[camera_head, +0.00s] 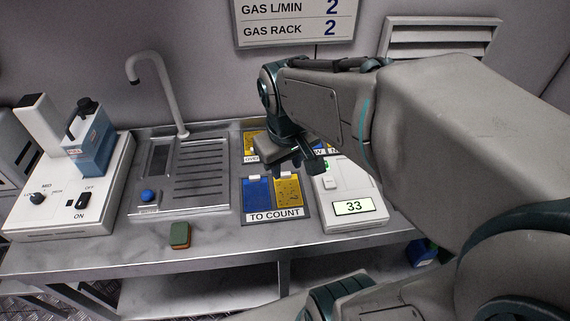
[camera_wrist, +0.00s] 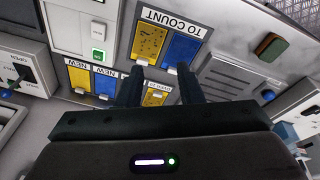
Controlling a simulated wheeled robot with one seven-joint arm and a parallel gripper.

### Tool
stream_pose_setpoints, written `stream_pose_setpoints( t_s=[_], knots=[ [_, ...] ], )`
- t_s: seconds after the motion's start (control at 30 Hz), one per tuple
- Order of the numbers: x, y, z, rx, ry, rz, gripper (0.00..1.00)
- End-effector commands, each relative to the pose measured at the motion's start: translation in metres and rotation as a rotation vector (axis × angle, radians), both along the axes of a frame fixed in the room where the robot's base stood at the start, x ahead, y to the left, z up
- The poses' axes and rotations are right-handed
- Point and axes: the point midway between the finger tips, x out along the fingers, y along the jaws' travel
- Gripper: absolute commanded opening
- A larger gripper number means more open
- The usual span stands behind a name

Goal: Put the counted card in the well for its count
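The TO COUNT tray (camera_head: 275,215) holds a blue card (camera_head: 257,192) and a speckled yellow card (camera_head: 288,191) side by side. They also show in the wrist view as a yellow card (camera_wrist: 149,42) and a blue card (camera_wrist: 182,51). The counter (camera_head: 346,186) to the right reads 33. Behind the tray is a row of labelled wells, partly hidden by my arm; OVER and NEW labels show. In the wrist view a yellow card (camera_wrist: 155,98) lies in a well beyond my fingers. My gripper (camera_wrist: 160,76) is open, fingers apart, above the tray and wells, with no card visibly held.
A steel sink (camera_head: 180,175) with a tall tap stands left of the tray. A white machine with a blue bottle (camera_head: 92,145) is farther left. A green and orange sponge (camera_head: 180,235) lies near the front edge. A wall sign (camera_head: 295,20) reads GAS L/MIN 2, GAS RACK 2.

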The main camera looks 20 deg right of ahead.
Motion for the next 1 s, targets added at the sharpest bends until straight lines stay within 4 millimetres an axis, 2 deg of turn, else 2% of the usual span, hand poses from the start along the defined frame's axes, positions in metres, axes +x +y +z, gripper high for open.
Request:
stream_pose_setpoints(
  t_s=[0.03, 0.1, 0.3, 1.0],
  knots=[
    [-0.014, 0.000, -0.002, 0.021, -0.016, -0.047, 0.33],
    [-0.027, 0.000, -0.006, 0.049, -0.032, -0.109, 0.33],
    [-0.047, 0.002, -0.013, 0.097, -0.052, -0.207, 0.33],
    [-0.048, 0.002, -0.014, 0.101, -0.053, -0.217, 0.33]
  ],
)
